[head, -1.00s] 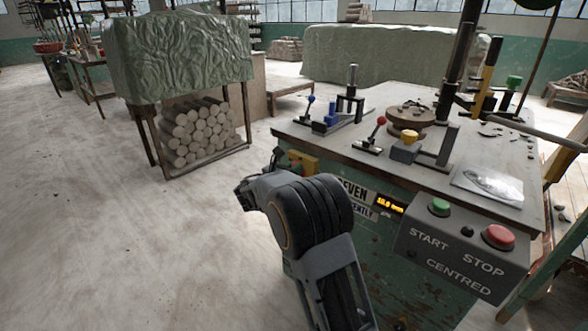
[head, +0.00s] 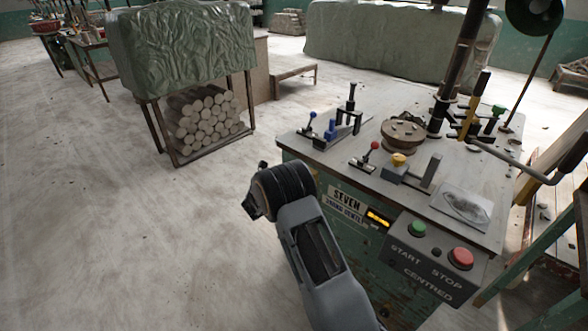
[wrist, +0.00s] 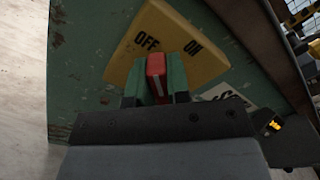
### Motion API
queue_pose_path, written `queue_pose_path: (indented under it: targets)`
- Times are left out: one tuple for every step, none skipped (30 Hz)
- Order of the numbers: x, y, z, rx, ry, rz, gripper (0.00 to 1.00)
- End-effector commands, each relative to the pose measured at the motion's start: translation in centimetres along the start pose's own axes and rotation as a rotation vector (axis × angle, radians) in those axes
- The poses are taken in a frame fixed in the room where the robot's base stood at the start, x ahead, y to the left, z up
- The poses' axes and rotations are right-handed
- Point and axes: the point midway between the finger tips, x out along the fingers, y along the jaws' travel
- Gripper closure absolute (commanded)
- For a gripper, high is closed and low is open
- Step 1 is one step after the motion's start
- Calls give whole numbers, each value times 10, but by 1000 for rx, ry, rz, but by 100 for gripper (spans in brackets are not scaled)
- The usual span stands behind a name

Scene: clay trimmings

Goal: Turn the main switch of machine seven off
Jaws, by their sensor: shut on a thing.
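The machine (head: 380,265) is a worn green cabinet with a grey top, and its white plate (head: 346,204) reads SEVEN. In the wrist view the main switch has a yellow plate (wrist: 205,72) marked OFF and ON, on the green cabinet side. Its red handle (wrist: 156,72) stands between the green fingers of my gripper (wrist: 158,84), which is shut on it. The handle's upper end lies below the labels, nearer OFF than ON in the picture. In the head view my arm hides the switch and the fingertips.
A control box (head: 435,262) with a green START button (head: 418,229) and a red STOP button (head: 461,258) juts from the cabinet's front right. Levers and a round clay-covered wheel (head: 403,133) stand on top. A rack of clay rolls (head: 205,120) stands at left. Floor at left is clear.

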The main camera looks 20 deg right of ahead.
Motion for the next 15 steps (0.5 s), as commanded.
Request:
queue_pose_path:
  targets:
    - [0,-3,3,-46,2,0,100]
    - [0,-2,2,-76,2,0,100]
    - [0,-1,2,-113,2,0,100]
    - [0,-1,2,-142,2,0,100]
    - [0,0,2,-170,2,0,100]
    - [0,1,2,-207,2,0,100]
    - [0,2,1,-235,2,0,100]
    - [0,3,1,-264,2,0,100]
    - [0,3,0,-300,2,-1,100]
    - [0,4,0,-327,2,-1,100]
    - [0,5,0,-353,2,-1,100]
    - [0,6,0,-387,2,-1,100]
    - [0,6,-1,-412,2,-1,100]
    - [0,7,-2,-437,2,-1,100]
    - [0,8,-2,-469,2,0,100]
